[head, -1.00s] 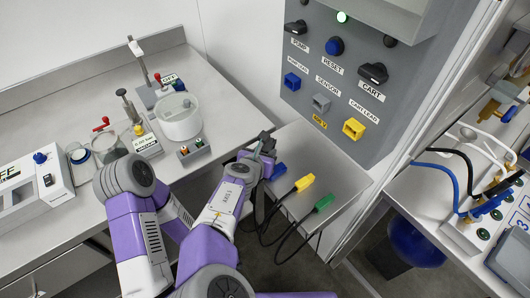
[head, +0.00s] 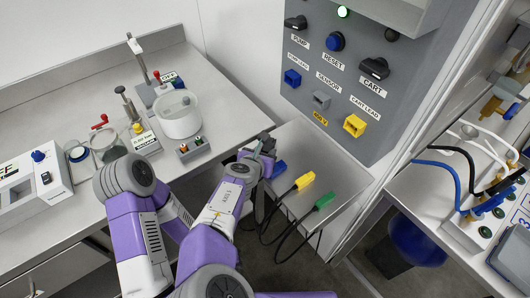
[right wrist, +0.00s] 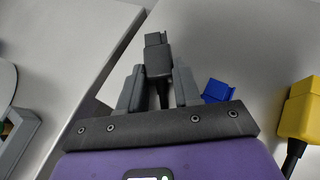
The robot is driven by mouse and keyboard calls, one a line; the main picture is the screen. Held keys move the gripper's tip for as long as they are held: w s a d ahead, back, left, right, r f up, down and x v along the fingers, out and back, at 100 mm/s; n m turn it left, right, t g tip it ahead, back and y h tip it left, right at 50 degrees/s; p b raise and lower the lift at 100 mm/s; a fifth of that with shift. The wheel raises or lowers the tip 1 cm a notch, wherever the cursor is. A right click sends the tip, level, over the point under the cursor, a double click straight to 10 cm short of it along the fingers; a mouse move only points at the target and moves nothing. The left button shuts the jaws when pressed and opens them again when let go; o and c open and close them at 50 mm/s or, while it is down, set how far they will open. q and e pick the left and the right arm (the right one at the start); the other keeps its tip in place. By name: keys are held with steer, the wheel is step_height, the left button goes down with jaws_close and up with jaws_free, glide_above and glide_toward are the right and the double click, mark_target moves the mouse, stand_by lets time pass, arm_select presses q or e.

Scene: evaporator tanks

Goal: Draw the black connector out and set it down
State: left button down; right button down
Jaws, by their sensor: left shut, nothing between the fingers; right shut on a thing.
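The black connector (right wrist: 158,58) is between the fingers of my right gripper (right wrist: 158,88), its block-shaped end pointing away from the wrist. In the head view my right gripper (head: 264,150) is shut on it at the left edge of the grey metal shelf (head: 340,168). The connector is mostly hidden there, and I cannot tell whether it touches the shelf. A blue connector (head: 280,169) lies close on the right, then a yellow connector (head: 304,181) and a green connector (head: 324,201). My left gripper cannot be seen; only arm links show.
The grey panel (head: 330,85) behind the shelf has empty blue (head: 292,77), grey (head: 321,99) and yellow (head: 354,125) sockets. Black cables (head: 283,232) hang off the shelf front. The shelf's right part is clear.

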steer(key=shift+s+f, duration=0.1)
steer(key=shift+f, duration=0.25)
